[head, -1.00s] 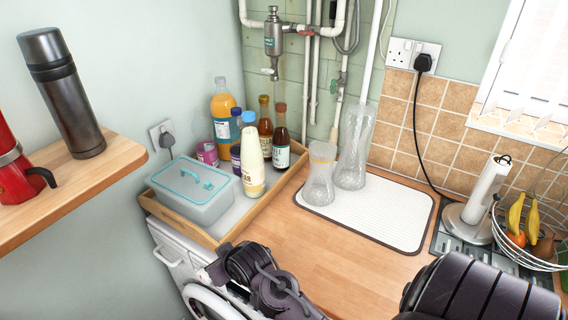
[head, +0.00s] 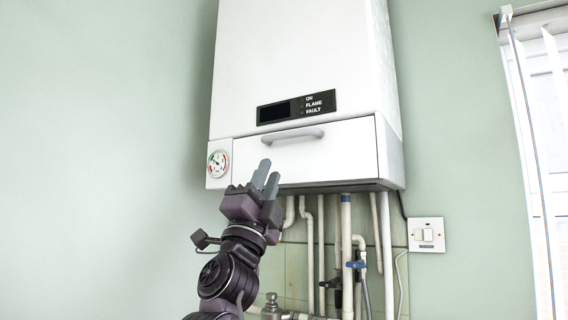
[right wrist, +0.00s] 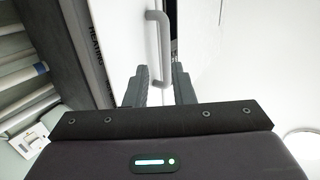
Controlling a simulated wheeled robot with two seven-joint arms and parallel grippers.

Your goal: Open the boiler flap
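The white boiler (head: 300,60) hangs on the wall in the head view. Its flap (head: 340,150) is the lower front panel and looks closed, lying flush with the front. A grey bar handle (head: 292,135) runs along the flap's upper part. My right gripper (head: 267,178) is below and left of the handle, fingers pointing up toward the flap. In the right wrist view, the handle (right wrist: 157,45) shows beyond the two fingers of my right gripper (right wrist: 160,88), roughly in line with the gap between them. The fingers are apart and hold nothing. My left gripper is out of view.
A black display (head: 297,107) is above the handle, and a round gauge (head: 218,163) is left of the flap. Several pipes (head: 347,240) run down below the boiler. A wall switch (head: 426,235) is at right, near a window blind (head: 535,150).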

